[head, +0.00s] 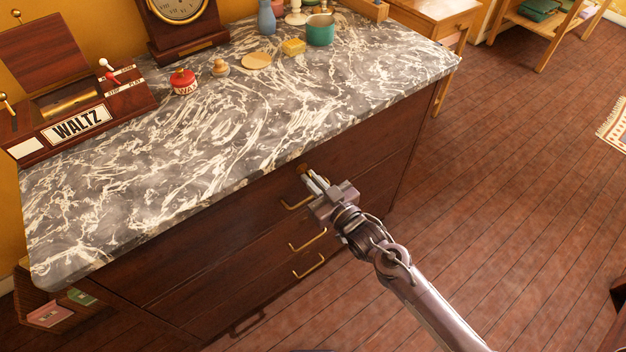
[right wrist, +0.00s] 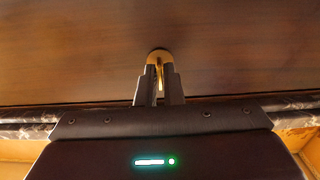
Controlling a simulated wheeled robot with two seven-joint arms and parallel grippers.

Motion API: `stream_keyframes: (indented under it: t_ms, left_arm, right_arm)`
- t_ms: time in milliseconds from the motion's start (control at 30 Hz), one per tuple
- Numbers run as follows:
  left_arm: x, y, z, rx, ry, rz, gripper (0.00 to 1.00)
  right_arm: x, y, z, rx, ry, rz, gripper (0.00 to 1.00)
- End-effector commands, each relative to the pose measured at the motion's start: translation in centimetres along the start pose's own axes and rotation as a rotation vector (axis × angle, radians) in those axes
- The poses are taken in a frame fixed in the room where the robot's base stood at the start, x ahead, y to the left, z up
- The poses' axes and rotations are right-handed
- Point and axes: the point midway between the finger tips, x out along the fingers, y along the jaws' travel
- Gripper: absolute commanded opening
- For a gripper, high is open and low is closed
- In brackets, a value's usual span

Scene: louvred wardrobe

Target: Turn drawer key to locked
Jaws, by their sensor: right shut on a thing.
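The drawer key (right wrist: 159,72) is a small brass piece in front of a round brass lock plate (right wrist: 159,55) on the dark wooden drawer front. My right gripper (head: 307,176) reaches the top drawer just under the marble top. In the right wrist view its two fingers (right wrist: 159,90) are shut on the key, one on each side. The fingers hide much of the key, and I cannot tell its exact turn. The top drawer (head: 262,200) looks closed, with a brass handle (head: 297,204) below the gripper. My left gripper is not in view.
The marble top (head: 200,150) overhangs just above my right gripper. Two more brass handles (head: 308,242) and (head: 309,266) sit lower down. A music box (head: 75,110), a clock (head: 185,25) and a teal pot (head: 320,30) stand on top. The floor (head: 500,200) at right is clear.

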Motion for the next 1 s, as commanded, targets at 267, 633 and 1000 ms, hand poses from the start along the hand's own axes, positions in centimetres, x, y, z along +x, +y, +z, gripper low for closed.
stream_keyframes:
  t_ms: [267,633,1000]
  left_arm:
    - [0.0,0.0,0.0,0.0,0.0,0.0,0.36]
    - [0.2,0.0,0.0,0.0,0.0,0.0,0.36]
    - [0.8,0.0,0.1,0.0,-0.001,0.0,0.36]
  right_arm:
    - [0.0,0.0,0.0,0.001,0.0,0.0,0.26]
    - [-1.3,0.0,0.2,0.001,-0.002,0.0,0.26]
    - [-7.0,0.0,0.1,0.001,-0.001,0.001,0.26]
